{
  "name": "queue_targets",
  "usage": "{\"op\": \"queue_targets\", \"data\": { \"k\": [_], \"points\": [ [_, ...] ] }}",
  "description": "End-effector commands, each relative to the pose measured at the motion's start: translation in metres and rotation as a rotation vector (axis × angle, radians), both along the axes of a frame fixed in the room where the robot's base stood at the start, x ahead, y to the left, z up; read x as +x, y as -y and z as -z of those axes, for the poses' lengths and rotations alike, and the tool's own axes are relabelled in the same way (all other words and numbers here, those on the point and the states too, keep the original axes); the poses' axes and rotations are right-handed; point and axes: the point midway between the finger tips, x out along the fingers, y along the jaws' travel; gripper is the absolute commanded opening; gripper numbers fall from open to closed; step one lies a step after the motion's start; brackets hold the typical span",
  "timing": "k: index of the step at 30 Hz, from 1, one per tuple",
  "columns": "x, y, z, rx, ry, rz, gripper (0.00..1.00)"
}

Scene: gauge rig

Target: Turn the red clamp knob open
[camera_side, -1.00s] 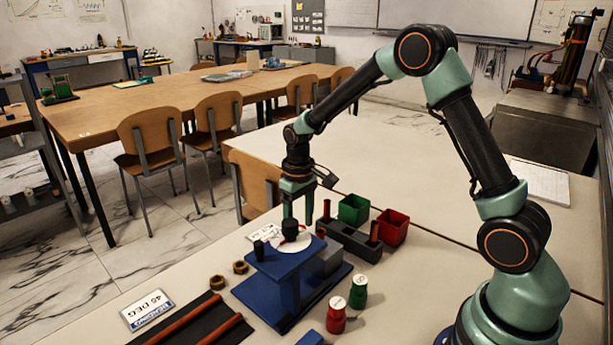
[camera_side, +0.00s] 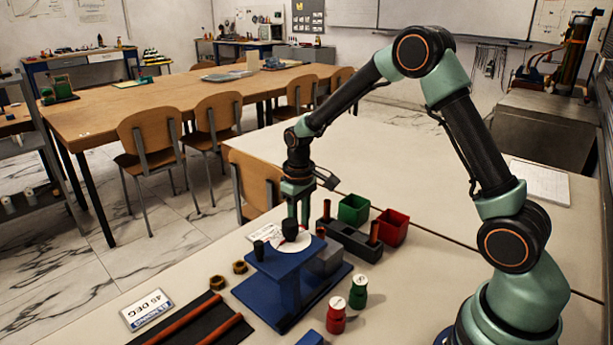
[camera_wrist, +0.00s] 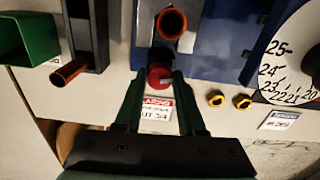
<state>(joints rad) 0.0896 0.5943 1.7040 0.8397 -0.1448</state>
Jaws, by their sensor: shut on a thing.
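The red clamp knob (camera_wrist: 159,74) shows in the wrist view, below the open end of a copper tube (camera_wrist: 172,22) and against the blue rig (camera_wrist: 215,45). My gripper (camera_wrist: 159,82) is shut on the knob, with one green finger on each side. In the side view my gripper (camera_side: 297,224) points down at the far side of the blue rig (camera_side: 285,270). I cannot make out the knob there. A white dial (camera_wrist: 292,60) with numbers from 20 to 25 is at the right of the wrist view.
A green bin (camera_side: 354,209) and a red bin (camera_side: 393,226) stand behind the rig. Red (camera_side: 336,318) and green (camera_side: 358,291) weights stand in front.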

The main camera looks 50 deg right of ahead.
Motion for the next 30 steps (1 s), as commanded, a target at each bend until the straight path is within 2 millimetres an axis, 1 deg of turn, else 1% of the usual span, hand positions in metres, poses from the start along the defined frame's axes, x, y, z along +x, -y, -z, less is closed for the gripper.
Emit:
{"op": "queue_targets", "data": {
  "k": [8,30],
  "points": [
    [-0.0003,-0.002,-0.0009,-0.001,0.004,-0.202,0.0],
    [-0.0002,-0.0024,-0.0013,-0.013,0.016,-0.905,0.0]
  ]
}}
